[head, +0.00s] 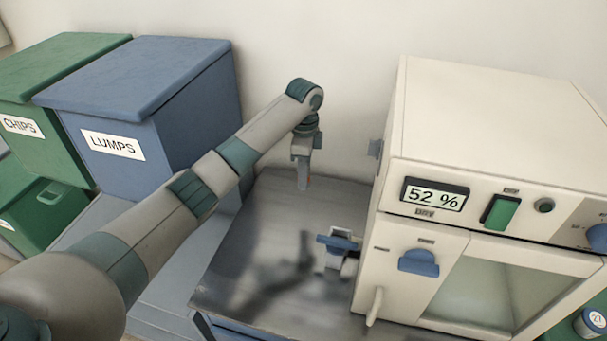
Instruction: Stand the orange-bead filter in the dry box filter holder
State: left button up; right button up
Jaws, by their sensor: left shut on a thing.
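My left gripper (303,176) points down above the back of the dark metal bench top, left of the dry box (390,195). A fitting with a blue top (338,243) and a pale body sits low beside the dry box's left side. It looks like the filter holder, though its inside cannot be made out. The gripper is above and left of this fitting, apart from it. My right gripper is not in view.
The dry box display (435,196) reads 52 %. A pale handle (374,307) sticks out at its lower left front. The bench top (240,265) is clear left of the fitting. A blue LUMPS bin (200,110) and green CHIPS bin (45,130) stand at left.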

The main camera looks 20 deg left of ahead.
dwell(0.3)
pick_arm(q)
jog(key=shift+s+d+r+n, duration=0.15)
jog(key=shift+d+r+n, duration=0.05)
jog(key=shift+r+n, duration=0.5)
jog(key=s+d+r+n+b, duration=0.25)
jog(key=s+r+n, duration=0.25)
jog(key=s+n, duration=0.25)
jog(key=s+f+n, duration=0.1)
jog(key=s+n, duration=0.6)
jog(key=s, duration=1.1)
jog(key=shift+s+a+f+b, duration=0.15)
jog(key=shift+s+f+b, duration=0.05)
jog(key=shift+f+b, duration=0.2)
